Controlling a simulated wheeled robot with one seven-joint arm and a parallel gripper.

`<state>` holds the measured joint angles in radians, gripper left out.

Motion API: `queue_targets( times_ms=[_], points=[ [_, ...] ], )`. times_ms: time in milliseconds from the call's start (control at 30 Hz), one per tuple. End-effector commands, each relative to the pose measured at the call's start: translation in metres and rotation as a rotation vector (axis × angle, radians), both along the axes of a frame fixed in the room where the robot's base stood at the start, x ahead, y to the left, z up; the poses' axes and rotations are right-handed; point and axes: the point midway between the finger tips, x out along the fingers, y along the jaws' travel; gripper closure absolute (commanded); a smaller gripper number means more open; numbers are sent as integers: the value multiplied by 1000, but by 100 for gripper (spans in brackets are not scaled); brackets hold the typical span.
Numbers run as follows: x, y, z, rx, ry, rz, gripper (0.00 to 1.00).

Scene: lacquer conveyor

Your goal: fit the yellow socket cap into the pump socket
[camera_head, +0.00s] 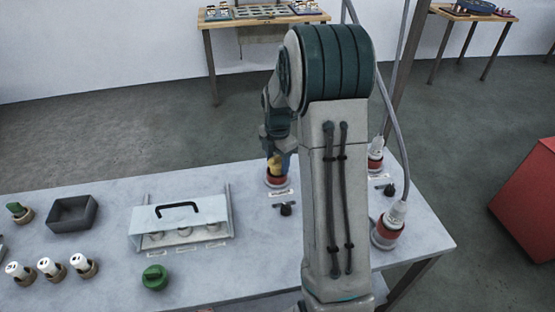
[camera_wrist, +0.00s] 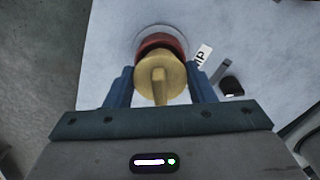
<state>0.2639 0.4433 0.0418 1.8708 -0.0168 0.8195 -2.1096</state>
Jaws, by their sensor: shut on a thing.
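The yellow socket cap (camera_wrist: 160,76) is between the two blue fingers of my gripper (camera_wrist: 160,88), which is shut on it. In the head view the yellow cap (camera_head: 276,163) shows below my gripper (camera_head: 277,158), partly hidden by the fingers. The pump socket (camera_head: 277,180) is a red ring on a pale base on the table. In the wrist view the red socket (camera_wrist: 160,42) lies directly beyond the cap, mostly covered by it. The cap is at or just over the socket's opening; I cannot tell whether it is seated.
My arm hides the table's middle right. Two sockets with grey plugs and cables (camera_head: 388,229) (camera_head: 375,155) stand at the right. A clear-covered box with a black handle (camera_head: 180,215), a green cap (camera_head: 155,278), a grey tray (camera_head: 72,214) and several white-topped pieces (camera_head: 50,268) stand left.

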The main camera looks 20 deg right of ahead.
Motion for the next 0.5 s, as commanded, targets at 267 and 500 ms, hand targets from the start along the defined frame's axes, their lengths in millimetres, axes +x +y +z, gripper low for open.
queue_targets(
  times_ms=[267,500],
  points=[
    [0,0,-8,0,0,0,73],
    [0,0,-14,0,0,0,73]
  ],
)
